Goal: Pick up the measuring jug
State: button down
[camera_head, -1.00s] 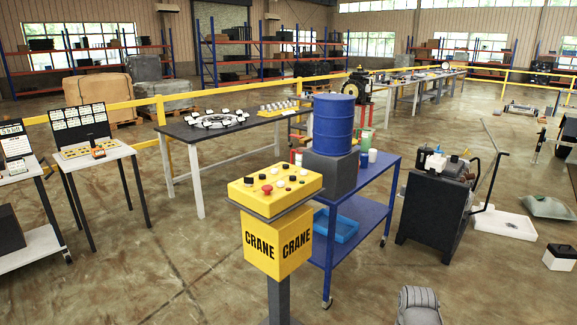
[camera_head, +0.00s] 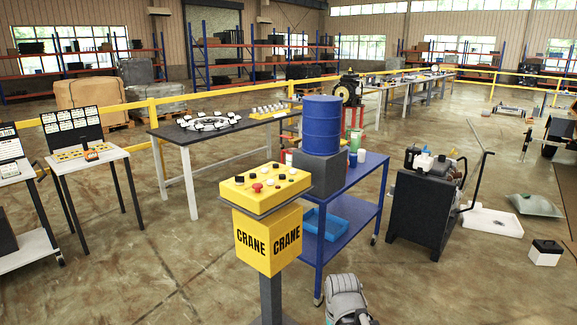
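I cannot make out a measuring jug for certain. A greenish, upright container (camera_head: 355,141) stands on the blue cart (camera_head: 371,171), just right of the blue drum (camera_head: 321,124), and may be the jug. It is small and partly hidden, so its handle and markings do not show. A small white cup (camera_head: 362,156) stands in front of it. Part of my grey arm shows at the bottom edge, in front of the cart and well apart from these containers. My gripper's fingers are not in view.
A yellow crane control box (camera_head: 265,188) on a post stands left of the cart. The drum sits on a dark block (camera_head: 322,173). A blue bin (camera_head: 337,229) is on the lower shelf. A black machine (camera_head: 424,208) stands to the right, with open floor between.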

aim_at(288, 150)
jog(key=u, duration=0.1)
jog(key=i, duration=1)
jog(key=z, duration=0.05)
